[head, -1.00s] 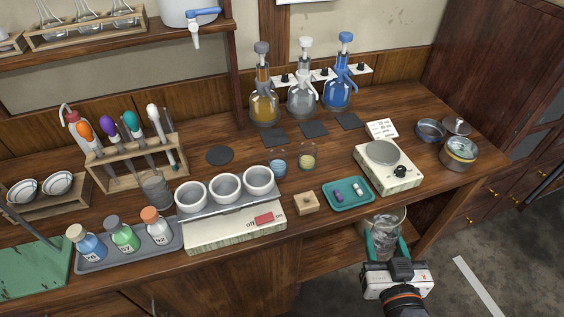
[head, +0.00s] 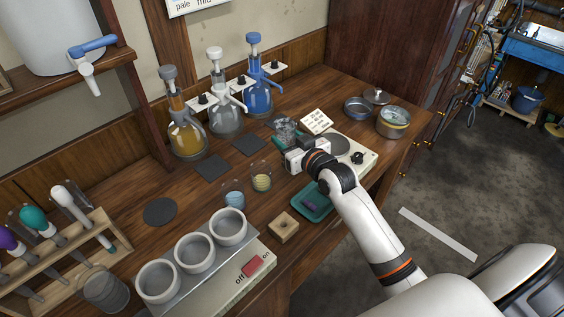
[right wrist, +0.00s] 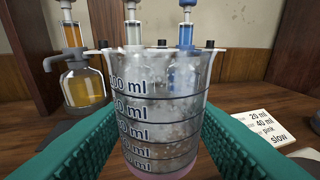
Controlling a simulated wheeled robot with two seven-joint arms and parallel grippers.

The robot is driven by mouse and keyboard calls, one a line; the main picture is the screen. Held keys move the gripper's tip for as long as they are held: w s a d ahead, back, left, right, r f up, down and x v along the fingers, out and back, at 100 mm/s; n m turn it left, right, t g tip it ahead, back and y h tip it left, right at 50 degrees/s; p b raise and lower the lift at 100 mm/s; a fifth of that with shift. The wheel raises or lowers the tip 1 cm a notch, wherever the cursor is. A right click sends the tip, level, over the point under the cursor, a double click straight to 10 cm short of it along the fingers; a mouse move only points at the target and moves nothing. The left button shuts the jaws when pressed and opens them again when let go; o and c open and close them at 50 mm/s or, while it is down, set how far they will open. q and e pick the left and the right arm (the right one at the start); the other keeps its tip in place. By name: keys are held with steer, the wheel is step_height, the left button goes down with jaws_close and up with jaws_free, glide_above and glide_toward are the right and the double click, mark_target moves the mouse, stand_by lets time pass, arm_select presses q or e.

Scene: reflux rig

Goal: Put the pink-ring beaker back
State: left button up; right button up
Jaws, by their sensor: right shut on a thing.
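The pink-ring beaker (head: 287,129) is a clear glass with dark volume marks. In the right wrist view it fills the middle (right wrist: 160,110), looks upright, and shows a pink tint at its base and mottled, clear-grey contents. My right gripper (head: 284,142) is shut on it, with a teal finger on each side. It is over the back of the table, in front of the blue dispenser bottle (head: 257,97) and beside a dark square mat (head: 275,122). I cannot tell whether its base touches the surface. My left gripper is not in view.
Yellow (head: 186,138) and clear (head: 225,117) dispenser bottles stand left of the beaker, with dark mats (head: 212,167) before them. A label card (head: 316,121) and a hotplate (head: 350,150) are to its right. Two small cups (head: 261,180) and a teal tray (head: 311,207) are nearer.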

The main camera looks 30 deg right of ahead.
steer(key=f, duration=0.4)
steer(key=shift+s+f, duration=0.15)
steer(key=shift+s, duration=0.1)
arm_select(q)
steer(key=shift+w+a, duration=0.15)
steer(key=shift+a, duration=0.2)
arm_select(e)
steer(key=shift+f, duration=2.1)
steer(key=o, duration=1.1)
steer(key=shift+f, duration=0.1)
steer(key=shift+c, duration=0.2)
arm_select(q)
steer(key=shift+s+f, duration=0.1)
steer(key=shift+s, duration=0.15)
